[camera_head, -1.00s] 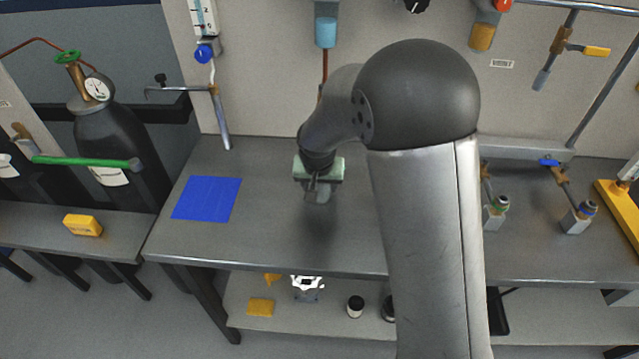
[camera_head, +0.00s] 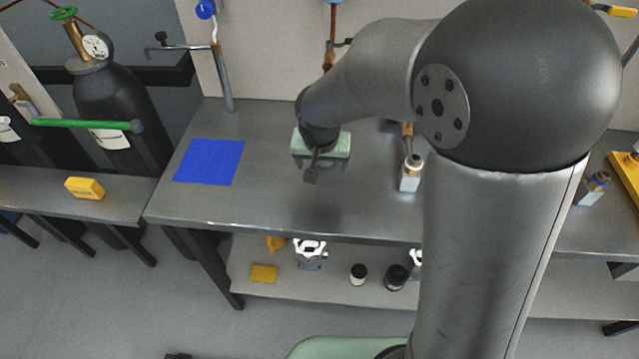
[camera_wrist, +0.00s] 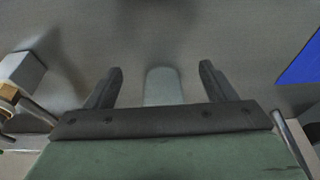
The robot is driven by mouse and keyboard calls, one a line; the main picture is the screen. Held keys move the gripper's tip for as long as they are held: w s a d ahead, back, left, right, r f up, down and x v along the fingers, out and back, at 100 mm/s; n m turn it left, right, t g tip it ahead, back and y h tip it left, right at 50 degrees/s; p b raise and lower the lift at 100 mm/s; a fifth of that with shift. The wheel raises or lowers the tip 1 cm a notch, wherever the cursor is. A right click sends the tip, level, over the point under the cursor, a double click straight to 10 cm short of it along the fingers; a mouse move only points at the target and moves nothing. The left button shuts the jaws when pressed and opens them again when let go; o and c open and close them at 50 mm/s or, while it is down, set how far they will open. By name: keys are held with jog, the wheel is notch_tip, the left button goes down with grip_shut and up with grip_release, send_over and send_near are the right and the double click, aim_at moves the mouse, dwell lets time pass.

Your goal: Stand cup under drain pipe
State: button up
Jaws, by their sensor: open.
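My gripper (camera_head: 311,172) hangs low over the grey bench, right of the blue square (camera_head: 209,162). In the wrist view my gripper (camera_wrist: 163,88) has its two dark fingers apart. A pale grey, rounded piece (camera_wrist: 163,86) shows between them, apart from both fingers; I cannot tell whether it is the cup. No cup can be made out clearly in the head view. A grey pipe (camera_head: 223,82) comes down the wall to the bench behind the blue square. My arm hides much of the right side.
A metal block with a brass fitting (camera_head: 410,172) stands right of my gripper. A gas cylinder (camera_head: 112,105) and a yellow box (camera_head: 85,188) are at left. The lower shelf (camera_head: 325,288) holds dark jars and small items. The bench front is clear.

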jog(key=s, duration=0.3)
jog(key=s+b, duration=0.1)
jog(key=s, duration=0.1)
jog(key=shift+s+a, duration=0.2)
jog(key=shift+s, duration=0.2)
jog(key=shift+g, duration=0.5)
jog(key=s+d, duration=0.1)
jog(key=d, duration=0.1)
jog(key=s+d+r, duration=0.1)
jog(key=s+d, duration=0.1)
jog(key=d, duration=0.1)
jog(key=s+d+r, duration=0.1)
jog(key=d, duration=0.2)
jog(key=shift+s+d, duration=0.1)
jog(key=shift+s, duration=0.1)
jog(key=s+d+r+n+g, duration=0.1)
jog(key=s+d+g, duration=0.1)
jog(key=s+d, duration=0.5)
jog(key=s, duration=0.4)
jog(key=shift+r, duration=0.1)
